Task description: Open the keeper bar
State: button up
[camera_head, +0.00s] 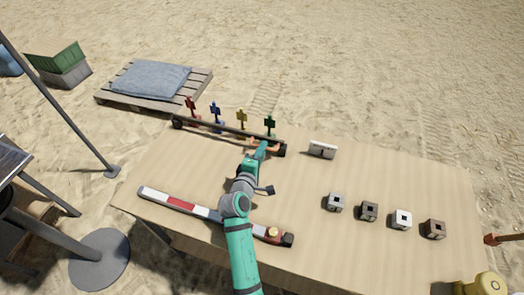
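A long dark bar (228,130), which looks like the keeper bar, runs along the back edge of the table in front of a row of small coloured tags: red (191,104), blue (215,110), yellow (241,116) and green (270,123). Dark blocks stand at its two ends. My gripper (264,146) is at the right part of the bar, close to the right end block (282,150). My arm reaches over the table from the front. The fingertips are small and partly hidden by my wrist, so neither their opening nor contact with the bar can be made out.
A red and white striped bar (174,208) lies along the table front, partly under my arm. Several small holed cubes (369,210) stand in a row on the right. A small white sign (322,150) stands behind them. The table (300,180) is bare between.

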grip_shut()
dwell(0.8)
jog(key=shift+r, duration=0.1)
dwell(0.4)
